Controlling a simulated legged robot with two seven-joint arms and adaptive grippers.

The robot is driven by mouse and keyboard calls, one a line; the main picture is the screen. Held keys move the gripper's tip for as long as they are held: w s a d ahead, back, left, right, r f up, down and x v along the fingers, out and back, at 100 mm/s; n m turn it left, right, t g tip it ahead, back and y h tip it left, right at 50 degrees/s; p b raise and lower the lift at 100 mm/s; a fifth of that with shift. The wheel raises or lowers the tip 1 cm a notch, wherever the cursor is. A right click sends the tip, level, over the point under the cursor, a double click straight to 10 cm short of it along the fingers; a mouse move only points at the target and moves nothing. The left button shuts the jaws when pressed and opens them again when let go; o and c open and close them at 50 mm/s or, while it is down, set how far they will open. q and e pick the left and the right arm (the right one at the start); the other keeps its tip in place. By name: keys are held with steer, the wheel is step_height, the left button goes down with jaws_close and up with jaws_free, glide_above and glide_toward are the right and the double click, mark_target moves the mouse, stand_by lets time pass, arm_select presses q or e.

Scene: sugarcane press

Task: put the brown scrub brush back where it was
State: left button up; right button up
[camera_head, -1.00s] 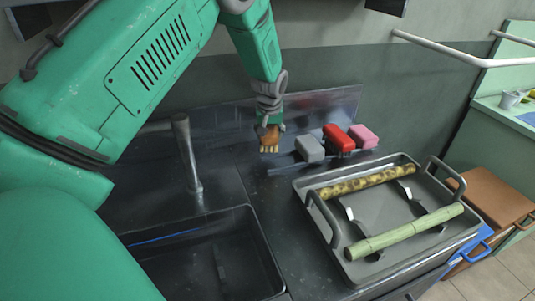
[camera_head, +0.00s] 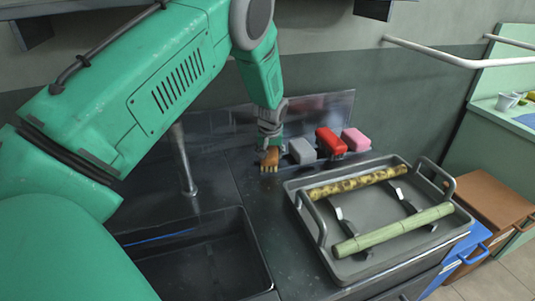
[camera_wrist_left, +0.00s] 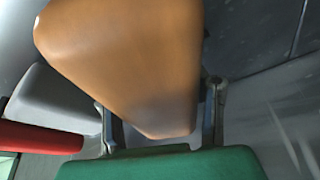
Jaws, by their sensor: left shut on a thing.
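The brown scrub brush (camera_head: 269,158) is held by my left gripper (camera_head: 270,143) at the back of the steel counter, just left of the grey block. Its pale bristles point down. I cannot tell whether they touch the counter. In the left wrist view the brush's brown body (camera_wrist_left: 130,60) fills the middle, between the two fingers of my left gripper (camera_wrist_left: 160,125). My right gripper is in neither view.
A grey block (camera_head: 302,150), a red one (camera_head: 331,142) and a pink one (camera_head: 356,140) stand in a row to the right. A grey tray (camera_head: 345,272) with two cane stalks stands in front. A tap (camera_head: 184,165) and sink (camera_head: 262,262) are left.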

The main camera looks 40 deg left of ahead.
arm_select(q)
steer(key=d, duration=0.2)
steer(key=shift+w+d, duration=0.1)
steer(key=shift+d, duration=0.25)
steer(key=o, duration=1.3)
steer(key=shift+a, duration=0.3)
steer(key=shift+a+f, duration=0.25)
steer(key=shift+a, duration=0.5)
steer(key=shift+a+f, duration=0.2)
steer(key=shift+a, duration=0.1)
steer(key=shift+d+r, duration=0.1)
steer(key=shift+d, duration=0.5)
steer(key=shift+d+r, duration=0.1)
steer(key=shift+d, duration=0.1)
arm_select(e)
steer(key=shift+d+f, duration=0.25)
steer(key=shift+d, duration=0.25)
arm_select(q)
steer(key=shift+s+a, duration=0.15)
steer(key=shift+s, duration=0.05)
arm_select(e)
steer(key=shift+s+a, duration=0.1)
